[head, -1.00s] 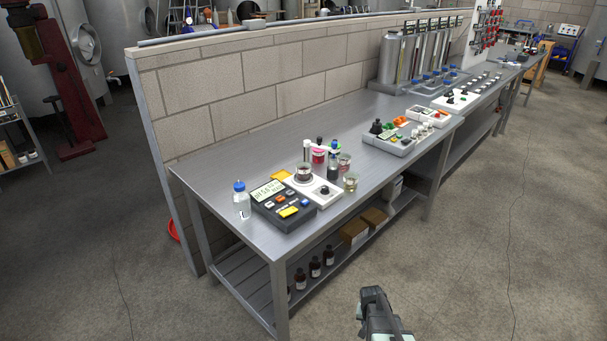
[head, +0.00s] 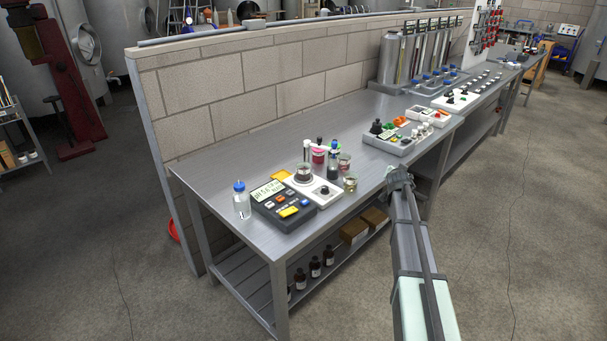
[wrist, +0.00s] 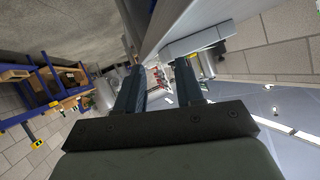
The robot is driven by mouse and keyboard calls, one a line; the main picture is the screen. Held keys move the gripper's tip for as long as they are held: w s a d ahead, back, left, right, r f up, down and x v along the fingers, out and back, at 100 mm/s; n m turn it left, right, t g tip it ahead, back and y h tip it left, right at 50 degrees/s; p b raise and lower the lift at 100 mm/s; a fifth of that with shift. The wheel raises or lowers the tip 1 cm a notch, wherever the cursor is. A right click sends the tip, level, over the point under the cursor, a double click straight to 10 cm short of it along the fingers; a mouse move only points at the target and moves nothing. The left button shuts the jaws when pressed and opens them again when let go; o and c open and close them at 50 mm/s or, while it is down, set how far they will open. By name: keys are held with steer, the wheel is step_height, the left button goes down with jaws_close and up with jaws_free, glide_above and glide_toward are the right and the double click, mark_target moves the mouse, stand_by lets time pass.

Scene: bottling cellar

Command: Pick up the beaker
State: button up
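Several glass vessels that look like beakers stand on the steel bench (head: 235,145) in the head view. One with dark liquid (head: 304,174) sits on the white stirrer plate (head: 322,193). A small one with pale yellow liquid (head: 350,185) stands to its right, near the bench's front edge. Another with reddish contents (head: 344,161) stands behind that. My gripper (head: 398,176) is beyond the front edge, to the right of these vessels and apart from them. In the wrist view my gripper (wrist: 160,82) shows two dark fingers spread apart, with nothing held between them. No beaker is clear in the wrist view.
A dark meter (head: 283,206) and a blue-capped bottle (head: 241,201) stand left of the stirrer. Dark bottles and a pink-filled vessel (head: 318,156) crowd behind it. A grey tray (head: 390,145) lies to the right. A block wall (head: 250,85) runs behind the bench.

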steer(key=w+a+r+t, duration=0.1)
steer(key=w+a+r, duration=0.15)
steer(key=r, duration=0.35)
steer(key=w+a+r+t, duration=0.1)
steer(key=w+r, duration=0.2)
steer(key=r, duration=0.2)
steer(key=w+a+r+m+g+y, duration=0.1)
steer(key=a+r, duration=0.1)
steer(key=a, duration=0.7)
steer(key=w+a+r+y, duration=0.1)
steer(key=a+r, duration=0.1)
steer(key=a, duration=0.7)
steer(key=m+g+y, duration=0.2)
steer(key=m+g, duration=0.9)
steer(key=g, duration=0.2)
glide_above(303, 170)
step_height(303, 170, down, 6)
steer(key=shift+w+f, duration=0.15)
steer(key=shift+f, duration=2.65)
jaws_close()
